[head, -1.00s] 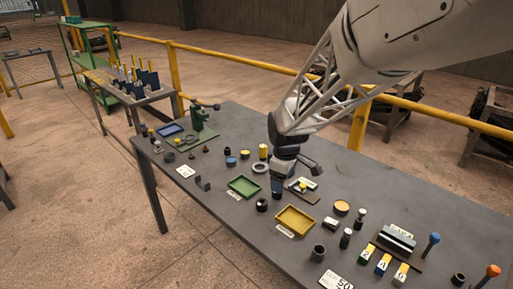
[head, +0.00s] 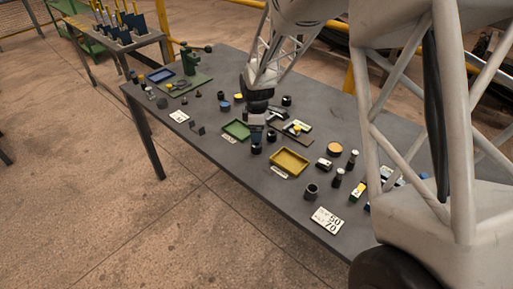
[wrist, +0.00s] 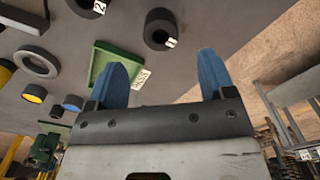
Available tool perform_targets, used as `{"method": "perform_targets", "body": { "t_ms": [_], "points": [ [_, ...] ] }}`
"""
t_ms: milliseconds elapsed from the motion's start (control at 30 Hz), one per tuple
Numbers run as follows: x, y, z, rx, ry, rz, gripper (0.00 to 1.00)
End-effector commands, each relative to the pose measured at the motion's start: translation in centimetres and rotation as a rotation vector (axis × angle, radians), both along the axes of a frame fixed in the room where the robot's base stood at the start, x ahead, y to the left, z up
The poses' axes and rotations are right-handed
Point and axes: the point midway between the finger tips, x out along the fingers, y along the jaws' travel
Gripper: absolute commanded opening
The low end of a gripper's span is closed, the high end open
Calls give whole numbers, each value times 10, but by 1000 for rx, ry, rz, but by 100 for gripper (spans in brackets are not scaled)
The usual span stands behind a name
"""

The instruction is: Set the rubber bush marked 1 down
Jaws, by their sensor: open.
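The rubber bush (wrist: 157,24), a short black hollow cylinder, stands on the grey table beside the green tray. Its small white tag looks like a 1, though it is hard to read. It also shows in the head view (head: 256,149), just below my gripper (head: 257,128). In the wrist view my gripper (wrist: 162,60) has its two blue fingers wide apart with nothing between them. The bush lies beyond the fingertips, apart from them. Another black bush, tagged 2 (wrist: 82,6), is at the top left of the wrist view, partly cut off.
The green tray (head: 237,131) is left of the bush and the yellow tray (head: 289,176) is right of it. A grey ring (wrist: 36,61) and several small parts lie around. A white number card (head: 327,221) lies near the table's front edge.

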Motion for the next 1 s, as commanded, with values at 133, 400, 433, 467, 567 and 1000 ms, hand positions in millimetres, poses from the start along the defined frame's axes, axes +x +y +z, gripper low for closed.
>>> {"method": "perform_targets", "body": {
  "t_ms": [133,400,433,467,567,1000],
  "points": [
    [0,0,-3,0,1,0,76],
    [0,0,-23,0,1,-1,76],
    [0,0,-24,0,1,-1,76],
    [0,0,-25,0,1,-1,76],
    [0,0,-26,0,0,-1,76],
    [-1,1,-38,-1,2,-1,76]
  ]
}}
